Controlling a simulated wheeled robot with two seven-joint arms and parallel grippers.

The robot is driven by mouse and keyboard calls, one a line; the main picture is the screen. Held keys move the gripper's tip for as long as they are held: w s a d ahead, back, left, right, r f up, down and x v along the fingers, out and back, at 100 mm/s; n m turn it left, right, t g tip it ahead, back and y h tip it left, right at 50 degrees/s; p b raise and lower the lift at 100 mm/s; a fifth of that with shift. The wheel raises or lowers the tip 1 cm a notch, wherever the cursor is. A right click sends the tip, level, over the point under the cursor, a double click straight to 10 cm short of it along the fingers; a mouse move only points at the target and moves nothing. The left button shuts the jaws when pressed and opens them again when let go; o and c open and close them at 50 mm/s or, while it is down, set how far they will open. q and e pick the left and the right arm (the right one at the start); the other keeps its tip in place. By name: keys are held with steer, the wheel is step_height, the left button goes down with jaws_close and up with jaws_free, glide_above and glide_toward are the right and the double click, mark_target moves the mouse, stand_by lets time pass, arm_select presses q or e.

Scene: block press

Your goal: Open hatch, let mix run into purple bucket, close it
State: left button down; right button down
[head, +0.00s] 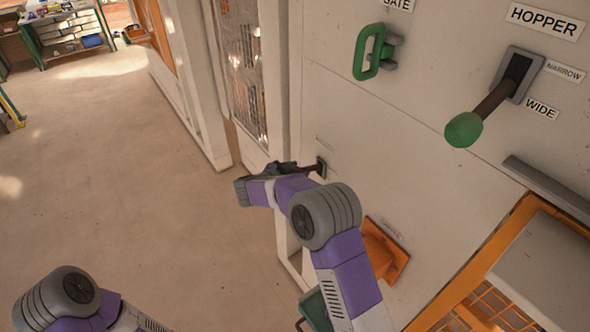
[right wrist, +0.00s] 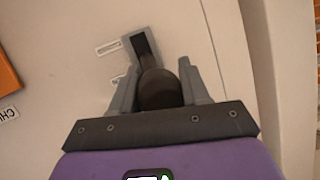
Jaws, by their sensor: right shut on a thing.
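A small dark lever sits in a grey slotted plate (head: 321,167) low on the pale machine wall. My right gripper (head: 292,168) is at this lever. In the right wrist view its dark rounded knob (right wrist: 160,90) lies between the two grey fingers, which are shut on it; the slotted plate (right wrist: 142,47) shows behind. The label beside the lever is too blurred to read. An orange chute (head: 380,250) sticks out of the wall below. No purple bucket can be made out. My left arm shows at the lower left, but its gripper is out of frame.
A green gate handle (head: 369,52) and a green-knobbed hopper lever (head: 464,129) stick out from the wall above. A grey-green container (head: 315,310) is partly hidden by my right arm. An orange-framed rack (head: 480,262) stands at lower right. Open floor lies left.

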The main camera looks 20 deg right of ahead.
steer(key=shift+w+d+r, duration=0.15)
steer(key=shift+d+r, duration=0.1)
steer(key=shift+r, duration=0.35)
steer(key=shift+p, duration=0.3)
steer(key=c, duration=1)
jaws_free()
steer(key=o, duration=0.4)
steer(key=shift+d+f, duration=0.1)
steer(key=shift+f, duration=0.05)
